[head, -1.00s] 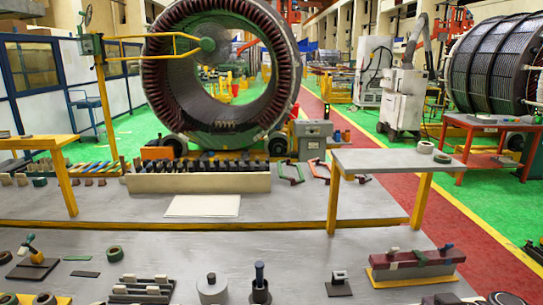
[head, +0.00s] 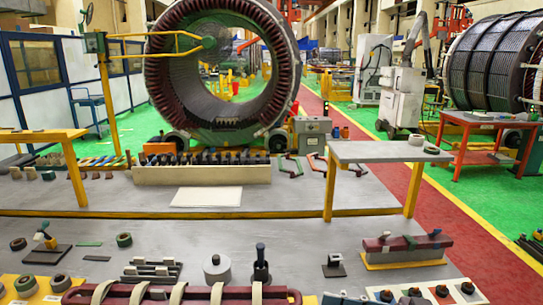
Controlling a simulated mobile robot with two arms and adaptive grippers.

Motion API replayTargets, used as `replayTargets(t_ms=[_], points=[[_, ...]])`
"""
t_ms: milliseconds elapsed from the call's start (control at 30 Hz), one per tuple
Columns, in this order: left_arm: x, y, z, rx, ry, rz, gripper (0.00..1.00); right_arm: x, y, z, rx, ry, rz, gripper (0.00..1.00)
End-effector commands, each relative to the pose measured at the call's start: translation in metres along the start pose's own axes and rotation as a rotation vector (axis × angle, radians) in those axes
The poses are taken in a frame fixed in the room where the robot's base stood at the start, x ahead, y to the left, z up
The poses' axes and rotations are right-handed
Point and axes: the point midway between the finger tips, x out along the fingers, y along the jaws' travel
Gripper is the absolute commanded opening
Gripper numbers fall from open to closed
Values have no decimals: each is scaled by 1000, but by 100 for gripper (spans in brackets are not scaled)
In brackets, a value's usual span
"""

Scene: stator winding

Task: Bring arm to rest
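Neither of my grippers and no arm shows in the head view, so whether they are open or shut cannot be seen. A large ring-shaped stator (head: 266,110) with dark red winding ends stands at the back, upright and open through its middle. On the near bench, a dark red bar with pale bands (head: 196,297) lies along the bottom edge and is partly cut off. A shorter dark red bar (head: 407,246) lies on a yellow base at the right.
The grey bench (head: 300,232) holds small tools, blocks and tape rolls (head: 124,240). A long pale box (head: 200,174) and a white sheet (head: 207,196) lie farther back. Raised side tables stand at left (head: 40,136) and right (head: 375,151). Bare bench shows between the small items.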

Motion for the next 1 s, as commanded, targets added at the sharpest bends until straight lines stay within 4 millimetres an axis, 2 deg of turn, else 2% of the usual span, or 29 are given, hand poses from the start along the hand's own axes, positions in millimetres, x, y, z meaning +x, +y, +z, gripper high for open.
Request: replayTargets(t_ms=[167, 300, 467, 600, 733, 867, 1000], points=[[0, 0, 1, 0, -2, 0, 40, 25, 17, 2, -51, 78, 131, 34], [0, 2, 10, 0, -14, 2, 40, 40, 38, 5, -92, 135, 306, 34], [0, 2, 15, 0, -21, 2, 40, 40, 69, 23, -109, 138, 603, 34], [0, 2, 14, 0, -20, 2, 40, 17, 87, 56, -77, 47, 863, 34], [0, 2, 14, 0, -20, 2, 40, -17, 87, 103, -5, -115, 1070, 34], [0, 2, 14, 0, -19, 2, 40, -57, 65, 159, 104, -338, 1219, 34], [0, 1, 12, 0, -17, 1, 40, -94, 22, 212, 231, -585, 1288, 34]])
